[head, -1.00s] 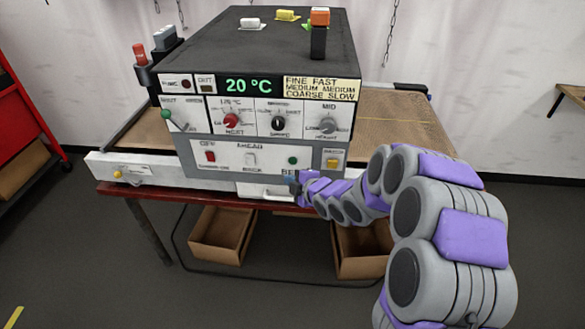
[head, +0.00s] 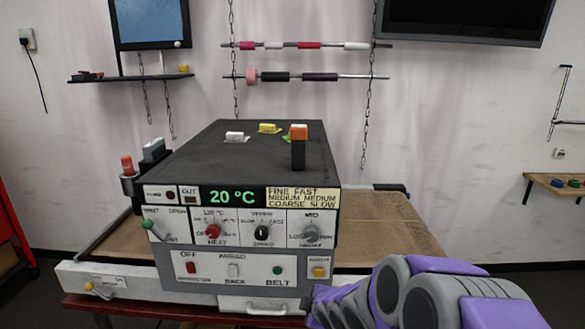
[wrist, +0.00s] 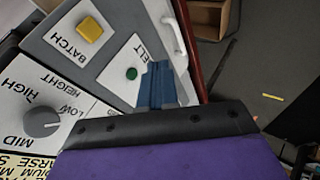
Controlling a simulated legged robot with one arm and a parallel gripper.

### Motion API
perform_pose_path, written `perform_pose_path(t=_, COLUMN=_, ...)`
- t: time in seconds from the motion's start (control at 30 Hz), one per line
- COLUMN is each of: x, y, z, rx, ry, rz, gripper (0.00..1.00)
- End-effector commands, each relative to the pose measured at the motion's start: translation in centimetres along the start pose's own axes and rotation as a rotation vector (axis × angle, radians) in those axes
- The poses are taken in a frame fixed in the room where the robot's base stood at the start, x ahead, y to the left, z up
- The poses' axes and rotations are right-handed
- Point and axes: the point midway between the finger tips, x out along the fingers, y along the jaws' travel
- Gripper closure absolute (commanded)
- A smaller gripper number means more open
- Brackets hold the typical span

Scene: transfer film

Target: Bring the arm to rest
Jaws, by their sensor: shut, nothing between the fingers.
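My arm, purple and grey, enters the head view at the lower right. My gripper (wrist: 160,82) shows in the wrist view as narrow blue fingers held together, with nothing between them. It is in front of the lower front panel of a grey machine (head: 250,287), near the green belt button (wrist: 131,73) and the yellow batch button (wrist: 90,29). I cannot tell whether the fingers touch the panel. In the head view the fingertips are hard to make out beside the machine's lower right corner.
The machine's display (head: 232,197) reads 20 °C. A white drawer handle (head: 252,308) is low on its front. Brown conveyor belting (head: 390,225) extends to the right. Open floor shows at the right of the wrist view, with a cardboard box (wrist: 208,16) above.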

Motion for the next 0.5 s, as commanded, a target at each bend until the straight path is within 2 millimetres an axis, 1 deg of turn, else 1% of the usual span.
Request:
perform_pose_path(t=0.03, x=-1.8, y=-0.2, z=1.0, rx=0.062, ry=-0.053, rz=-0.019, gripper=1.00)
perform_pose_path(t=0.17, x=-6.5, y=-2.1, z=3.8, rx=0.254, ry=-0.204, rz=-0.083, gripper=1.00)
perform_pose_path(t=0.2, x=-8.1, y=-3.0, z=4.6, rx=0.314, ry=-0.251, rz=-0.104, gripper=1.00)
perform_pose_path(t=0.27, x=-10.5, y=-4.3, z=5.7, rx=0.407, ry=-0.320, rz=-0.130, gripper=1.00)
perform_pose_path(t=0.3, x=-12.1, y=-5.4, z=6.3, rx=0.470, ry=-0.367, rz=-0.150, gripper=1.00)
perform_pose_path(t=0.37, x=-14.6, y=-6.9, z=7.1, rx=0.566, ry=-0.433, rz=-0.174, gripper=1.00)
perform_pose_path(t=0.4, x=-16.2, y=-8.1, z=7.6, rx=0.630, ry=-0.478, rz=-0.191, gripper=1.00)
perform_pose_path(t=0.47, x=-18.8, y=-9.9, z=8.1, rx=0.726, ry=-0.544, rz=-0.214, gripper=1.00)
perform_pose_path(t=0.5, x=-20.4, y=-11.1, z=8.3, rx=0.790, ry=-0.586, rz=-0.229, gripper=1.00)
